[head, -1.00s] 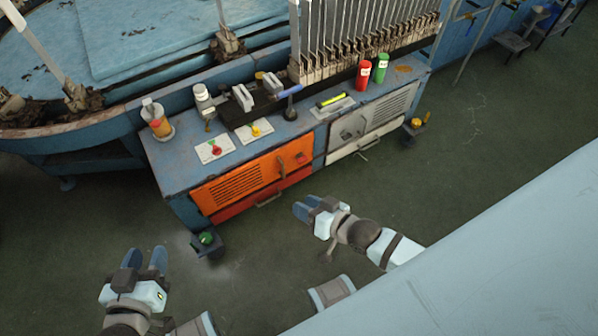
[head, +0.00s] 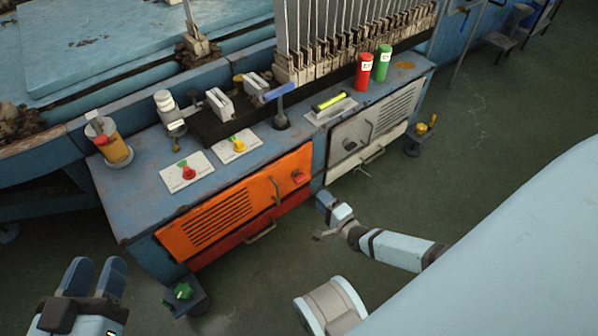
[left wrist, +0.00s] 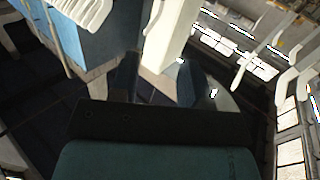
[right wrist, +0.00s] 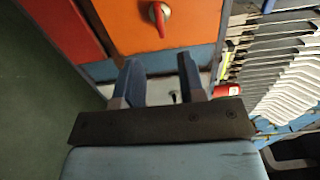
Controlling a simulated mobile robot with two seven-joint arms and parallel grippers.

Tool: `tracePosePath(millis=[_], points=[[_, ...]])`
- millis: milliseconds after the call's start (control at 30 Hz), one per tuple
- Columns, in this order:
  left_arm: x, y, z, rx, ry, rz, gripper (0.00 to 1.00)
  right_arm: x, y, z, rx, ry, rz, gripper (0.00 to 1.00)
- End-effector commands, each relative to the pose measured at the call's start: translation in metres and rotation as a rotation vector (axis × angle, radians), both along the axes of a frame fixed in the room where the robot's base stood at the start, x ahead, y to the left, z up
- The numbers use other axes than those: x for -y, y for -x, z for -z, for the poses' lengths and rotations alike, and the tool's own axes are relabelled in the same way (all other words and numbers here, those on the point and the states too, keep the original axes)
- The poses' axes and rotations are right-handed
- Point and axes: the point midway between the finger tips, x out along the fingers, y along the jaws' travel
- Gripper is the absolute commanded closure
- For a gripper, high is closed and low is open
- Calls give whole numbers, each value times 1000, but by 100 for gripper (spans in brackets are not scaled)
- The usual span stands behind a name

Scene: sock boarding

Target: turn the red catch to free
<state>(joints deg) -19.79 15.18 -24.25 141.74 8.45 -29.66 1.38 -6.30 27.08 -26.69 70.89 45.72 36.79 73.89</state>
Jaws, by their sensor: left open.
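My left gripper (head: 96,275) is at the lower left, open and empty, away from the bench. Another red knob (head: 187,171) stands on a white plate on the bench top.
A yellow knob (head: 239,145), red cup (head: 363,70) and green cup (head: 382,62) stand on the bench. The door handle (head: 276,190) juts out left of the catch. A green knob (head: 183,290) sits low at the bench's left corner.

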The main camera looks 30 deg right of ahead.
Motion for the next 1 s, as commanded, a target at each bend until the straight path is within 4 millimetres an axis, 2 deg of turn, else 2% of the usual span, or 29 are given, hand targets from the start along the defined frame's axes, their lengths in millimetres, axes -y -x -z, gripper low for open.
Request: tracePosePath(millis=[33,300,500,700,967,1000], points=[[-1,-2,3,23,-12,0,57,-1,-12,3,4,0,0,64],[-7,-12,2,145,-82,-8,57,-6,-70,3,2,2,-1,64],[-11,-16,0,212,-123,-12,57,-8,-99,2,1,2,-1,64],[-11,-19,-4,246,-134,-15,57,-10,-110,0,-1,3,-2,64],[-12,-17,-5,250,-142,-12,57,-10,-111,0,-1,3,-2,64],[-12,-17,-5,250,-143,-11,57,-10,-111,0,-1,3,-2,73]])
